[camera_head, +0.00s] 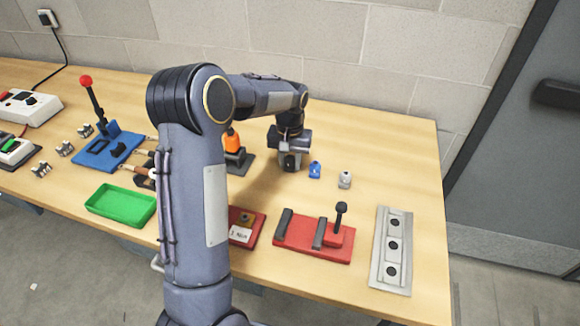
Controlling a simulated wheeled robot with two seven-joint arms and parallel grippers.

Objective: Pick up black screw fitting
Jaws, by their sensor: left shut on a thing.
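My left gripper (290,160) points down at the table, left of a blue fitting (315,170). It is shut on a small dark thing, taken to be the black screw fitting, which the fingers mostly hide. I cannot tell whether that thing touches the table. A grey-white fitting (344,180) stands to the right of the blue one. My right gripper is not in view.
An orange-topped part on a dark base (233,150) stands just left of the gripper. A red fixture (313,240) and a grey three-hole plate (392,250) lie near the front edge. A green tray (121,219) and blue lever stand (105,150) are at left. The table's right back is clear.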

